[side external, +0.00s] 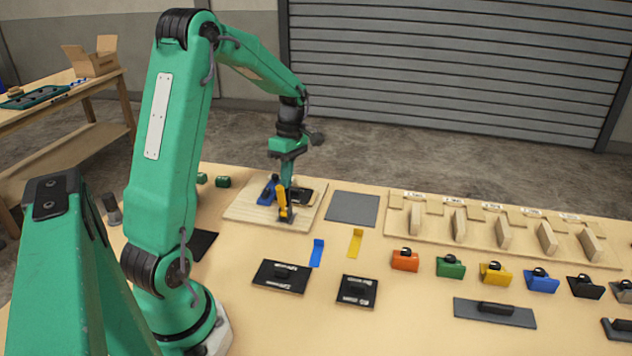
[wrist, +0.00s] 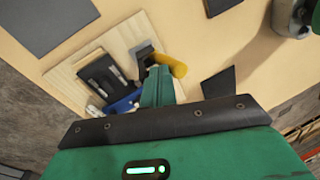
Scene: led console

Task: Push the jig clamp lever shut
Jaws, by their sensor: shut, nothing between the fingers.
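The jig is a pale wooden board (side external: 243,211) near the back of the table; it also shows in the wrist view (wrist: 124,38). The clamp's yellow lever (side external: 282,200) stands roughly upright from a dark base at the board's front edge; in the wrist view the lever (wrist: 171,63) points right from its base (wrist: 143,56). My gripper (side external: 287,191) is shut and empty, low over the board right beside the lever. Its green fingers show in the wrist view (wrist: 157,86). I cannot tell whether they touch the lever.
On the board are a blue part (side external: 266,191) and a black block (wrist: 103,80) with pale pieces. A grey mat (side external: 353,208) lies to the right. Blue (side external: 317,252) and yellow (side external: 355,243) strips lie in front. Coloured blocks and a wooden rack (side external: 400,225) stand further right.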

